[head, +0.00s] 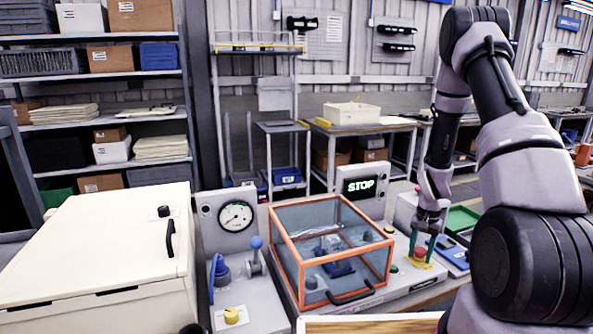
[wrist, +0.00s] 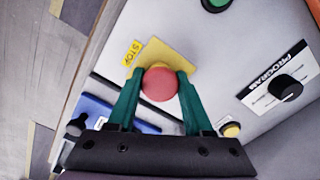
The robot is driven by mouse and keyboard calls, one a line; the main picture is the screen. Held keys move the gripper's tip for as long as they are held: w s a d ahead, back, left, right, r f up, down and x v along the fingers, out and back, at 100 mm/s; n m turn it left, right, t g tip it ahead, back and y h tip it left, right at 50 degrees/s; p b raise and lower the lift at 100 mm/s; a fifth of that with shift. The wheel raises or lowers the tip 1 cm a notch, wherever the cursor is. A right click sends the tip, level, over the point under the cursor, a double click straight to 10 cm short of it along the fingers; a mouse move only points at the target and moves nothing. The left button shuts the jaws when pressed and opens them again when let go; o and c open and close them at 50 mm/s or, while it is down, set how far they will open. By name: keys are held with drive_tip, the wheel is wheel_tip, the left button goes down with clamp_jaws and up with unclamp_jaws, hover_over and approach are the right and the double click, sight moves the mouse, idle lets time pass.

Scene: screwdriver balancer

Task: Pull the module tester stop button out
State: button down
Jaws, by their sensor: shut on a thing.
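The red stop button (wrist: 160,84) sits on a yellow plate (wrist: 168,56) with a "STOP" label, on the grey panel of the module tester. My gripper (wrist: 157,88) has its green fingers shut on the red button, one on each side. In the head view, the red button (head: 420,252) shows between the green fingers of my gripper (head: 420,248), at the right end of the tester. The tester's display (head: 361,187) reads "STOP". I cannot tell whether the button is pressed in or out.
A clear box with an orange frame (head: 345,297) stands left of the button. A program knob (wrist: 287,88), a green button (wrist: 215,3) and a yellow button (wrist: 231,129) are nearby on the panel. A blue item (head: 454,257) lies to the right.

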drive_tip(key=shift+r, duration=0.5)
idle(0.4)
drive_tip(key=shift+c, duration=1.4)
unclamp_jaws()
drive_tip(key=shift+r, duration=0.3)
drive_tip(key=shift+r, duration=3)
